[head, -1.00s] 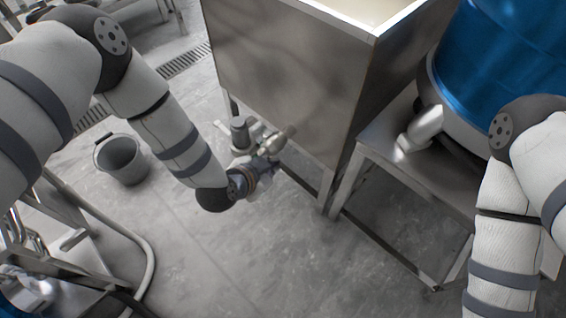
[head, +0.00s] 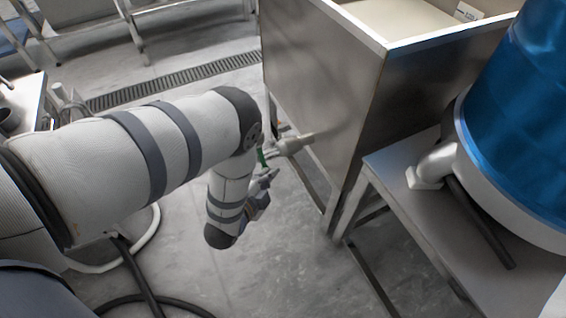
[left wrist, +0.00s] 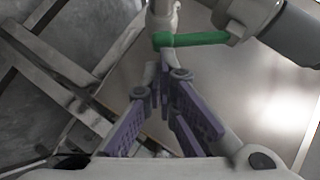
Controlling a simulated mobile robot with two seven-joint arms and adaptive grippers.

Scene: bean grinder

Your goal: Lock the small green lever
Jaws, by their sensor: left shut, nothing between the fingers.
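The small green lever (left wrist: 190,39) lies across a pale metal pipe fitting (left wrist: 162,15) at the top of the left wrist view. In the head view a bit of the green lever (head: 262,158) shows beside my left arm, near the outlet pipe (head: 294,144) of the steel tank. My left gripper (left wrist: 165,80) has purple fingers and is shut with nothing between them. Its fingertips are just below the lever in the wrist picture; I cannot tell whether they touch it. In the head view the left gripper (head: 268,180) is partly hidden by its arm. My right gripper is out of view.
The steel tank (head: 320,90) stands right of my left arm. A metal stand (head: 400,205) with a blue drum (head: 515,120) is at the right. Hoses (head: 140,285) lie on the floor at lower left. A floor drain (head: 180,80) runs behind.

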